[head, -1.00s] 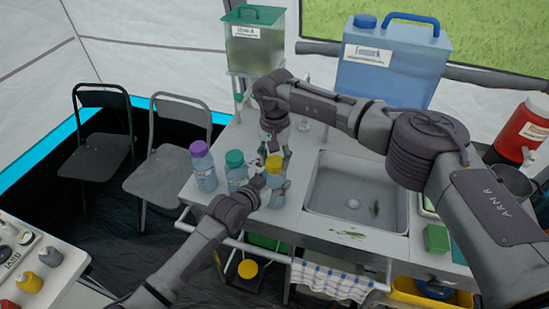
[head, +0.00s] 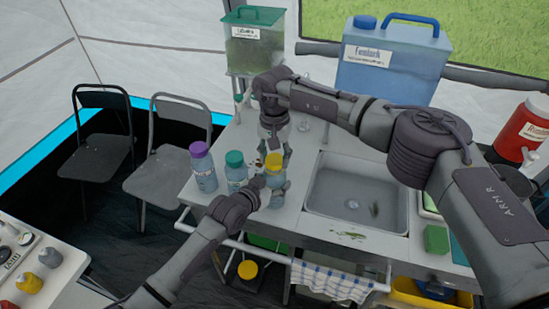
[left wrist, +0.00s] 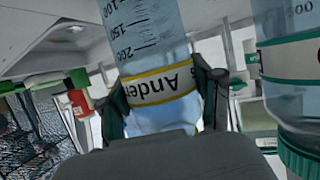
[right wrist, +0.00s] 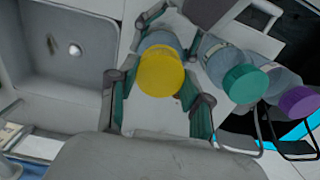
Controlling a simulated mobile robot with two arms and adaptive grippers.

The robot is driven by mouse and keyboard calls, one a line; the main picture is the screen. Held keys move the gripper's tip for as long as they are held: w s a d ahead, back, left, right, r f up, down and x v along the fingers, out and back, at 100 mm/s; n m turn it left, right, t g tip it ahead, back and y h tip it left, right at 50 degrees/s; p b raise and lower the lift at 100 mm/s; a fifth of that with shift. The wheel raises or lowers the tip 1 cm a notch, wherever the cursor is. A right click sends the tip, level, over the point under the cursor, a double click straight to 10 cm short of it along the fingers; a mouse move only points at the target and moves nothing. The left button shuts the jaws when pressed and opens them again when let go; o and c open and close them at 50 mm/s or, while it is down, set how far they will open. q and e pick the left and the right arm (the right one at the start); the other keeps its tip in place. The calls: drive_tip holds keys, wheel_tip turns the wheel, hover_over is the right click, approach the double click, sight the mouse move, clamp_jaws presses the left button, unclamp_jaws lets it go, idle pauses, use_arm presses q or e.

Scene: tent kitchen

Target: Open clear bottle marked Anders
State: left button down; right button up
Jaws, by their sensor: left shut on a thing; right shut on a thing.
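The clear bottle marked Anders (left wrist: 160,82) has a yellow-edged label. In the head view the bottle (head: 279,184) stands near the counter's front edge, with its yellow cap (head: 273,161) on top. My left gripper (left wrist: 163,100) is shut on the bottle's body from the front, a finger on each side at the label. My right gripper (right wrist: 156,88) comes from above and is shut on the yellow cap, with a finger on each side. In the head view its fingers are partly hidden behind the cap.
A teal-capped bottle (head: 235,172) stands close to the left, and a purple-capped bottle (head: 202,168) stands beyond it. The sink (head: 355,195) is to the right. A green-lidded tank (head: 253,45) and a blue container (head: 392,65) stand behind.

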sight(275, 159)
drive_tip(key=shift+r, duration=0.65)
drive_tip(key=shift+r, duration=2)
use_arm(q)
drive_tip(key=shift+c, duration=0.6)
unclamp_jaws()
